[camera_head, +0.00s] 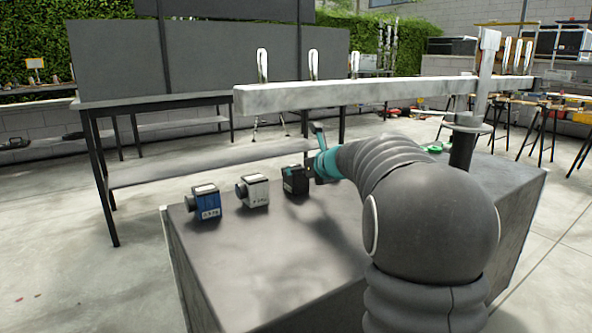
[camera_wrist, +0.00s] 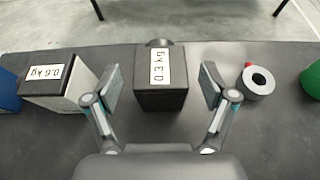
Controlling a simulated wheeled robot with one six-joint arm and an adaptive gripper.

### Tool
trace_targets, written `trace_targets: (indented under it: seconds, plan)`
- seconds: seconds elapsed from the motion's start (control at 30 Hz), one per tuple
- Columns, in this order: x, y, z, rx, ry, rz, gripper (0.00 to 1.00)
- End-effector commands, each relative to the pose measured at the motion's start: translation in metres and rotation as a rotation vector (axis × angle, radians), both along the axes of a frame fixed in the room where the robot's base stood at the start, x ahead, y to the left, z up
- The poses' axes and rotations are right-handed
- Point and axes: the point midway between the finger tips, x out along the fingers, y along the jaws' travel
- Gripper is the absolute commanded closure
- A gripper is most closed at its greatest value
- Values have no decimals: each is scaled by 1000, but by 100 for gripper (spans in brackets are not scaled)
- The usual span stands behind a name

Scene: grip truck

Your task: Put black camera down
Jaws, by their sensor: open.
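The black camera (camera_head: 295,180) stands upright on the dark table top, at the right end of a row of three cameras. In the wrist view the black camera (camera_wrist: 160,95) has a white label on top and sits between my gripper's fingers. My gripper (camera_wrist: 159,95) is open, with a finger on either side of the camera and a visible gap at each side. In the head view my gripper (camera_head: 316,165) is beside the camera, partly hidden by my own arm.
A white camera (camera_head: 253,190) and a blue camera (camera_head: 205,202) stand to the left on the table (camera_head: 270,265). In the wrist view a grey ring-shaped part (camera_wrist: 259,82) and a green object (camera_wrist: 312,78) lie to the right. A long pale beam (camera_head: 350,93) spans above the table.

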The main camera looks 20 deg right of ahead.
Motion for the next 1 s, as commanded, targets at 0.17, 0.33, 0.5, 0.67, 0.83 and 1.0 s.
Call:
trace_targets:
  seconds: [0.17,0.33,0.5,0.67,0.83,1.0]
  plan:
    - [-35,-8,17,-1,-2,-3,17]
    - [-62,-13,27,-1,-2,-3,17]
    - [-79,-16,34,-1,-1,-1,17]
    - [-84,-17,35,0,0,-1,17]
    - [-84,-17,35,0,0,0,17]
    - [-84,-17,35,0,0,0,17]
